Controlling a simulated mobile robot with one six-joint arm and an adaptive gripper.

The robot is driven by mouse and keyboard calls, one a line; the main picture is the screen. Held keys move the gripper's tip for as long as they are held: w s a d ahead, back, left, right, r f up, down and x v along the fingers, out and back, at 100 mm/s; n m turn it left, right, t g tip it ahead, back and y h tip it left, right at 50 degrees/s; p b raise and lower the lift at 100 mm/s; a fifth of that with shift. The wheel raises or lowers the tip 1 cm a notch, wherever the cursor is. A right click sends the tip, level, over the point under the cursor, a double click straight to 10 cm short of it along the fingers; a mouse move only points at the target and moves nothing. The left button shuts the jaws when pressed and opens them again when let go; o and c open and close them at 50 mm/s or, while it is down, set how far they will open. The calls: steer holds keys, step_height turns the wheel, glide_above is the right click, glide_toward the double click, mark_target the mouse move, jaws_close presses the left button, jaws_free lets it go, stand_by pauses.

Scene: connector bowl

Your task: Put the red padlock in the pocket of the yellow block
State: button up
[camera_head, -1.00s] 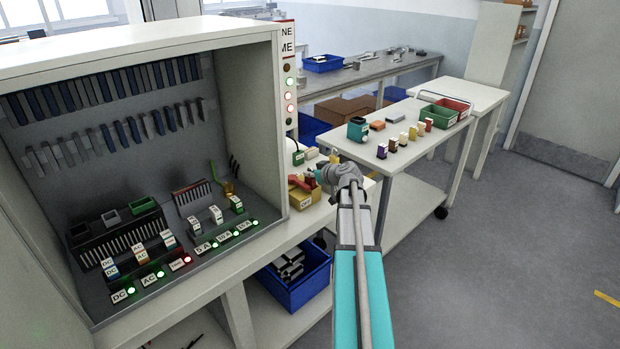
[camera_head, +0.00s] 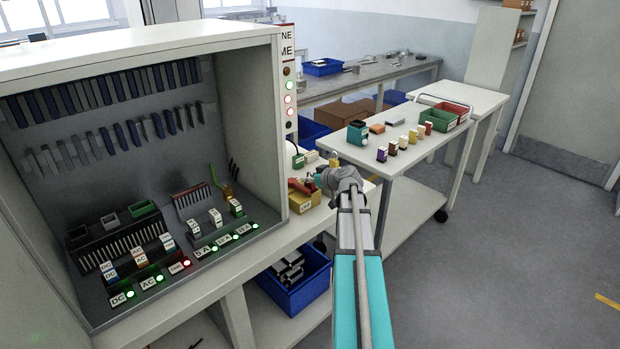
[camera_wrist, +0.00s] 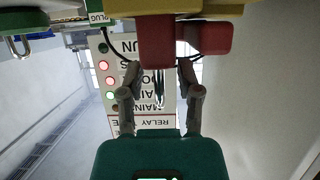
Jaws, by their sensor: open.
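The yellow block (camera_head: 300,202) sits on the bench ledge to the right of the panel cabinet, with red parts on top. It also shows at the top of the wrist view (camera_wrist: 185,6). The red padlock (camera_wrist: 156,42) is in front of it there, its metal shackle pointing toward my gripper. Another red piece (camera_wrist: 214,40) is beside it. My gripper (camera_wrist: 160,70) is open, its two fingers on either side of the shackle, apart from it as far as I can see. I cannot tell whether the padlock sits in the pocket. In the head view, my wrist partly hides this area.
A green plug block (camera_head: 298,158) stands behind the yellow block. Another shackle (camera_wrist: 18,46) shows at the wrist view's upper left. The cabinet wall (camera_head: 250,120) rises to the left. A white cart (camera_head: 400,165) with several small coloured blocks stands to the right.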

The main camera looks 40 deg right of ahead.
steer(key=shift+r, duration=0.1)
steer(key=shift+s+r, duration=0.1)
steer(key=shift+r, duration=0.05)
steer(key=p+v, duration=0.4)
steer(key=v, duration=0.7)
steer(key=shift+s+p, duration=0.35)
steer(key=shift+p, duration=0.05)
steer(key=shift+r, duration=0.1)
